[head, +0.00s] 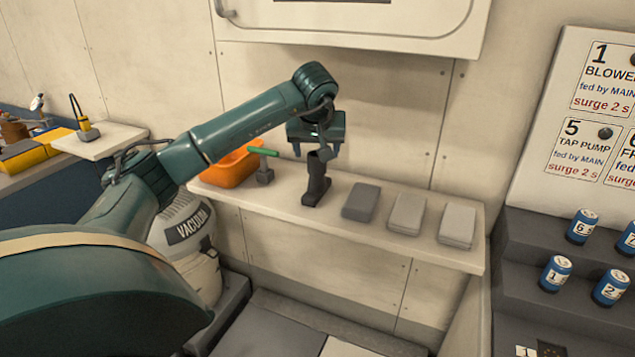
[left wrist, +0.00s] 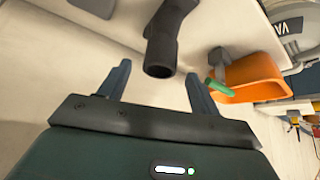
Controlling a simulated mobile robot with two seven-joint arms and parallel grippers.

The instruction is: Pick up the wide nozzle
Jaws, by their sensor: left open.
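A dark nozzle (head: 317,182) stands upright on the pale wall shelf, with a wider foot at its base; I take it to be the wide nozzle. My left gripper (head: 312,150) is open and empty, pointing down close above the nozzle's top. In the left wrist view the nozzle (left wrist: 163,45) shows beyond the left gripper's fingertips (left wrist: 157,73), its round open end towards the gap between them. I cannot tell whether the fingers are level with its rim; no contact is visible. My right gripper is not in view.
An orange bin (head: 228,168) and a small grey piece with a green bar (head: 264,165) are left of the nozzle. Three grey blocks, the nearest dark (head: 361,202), lie to its right on the shelf (head: 330,223). A vacuum (head: 187,235) stands below left. A cabinet (head: 350,25) hangs above.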

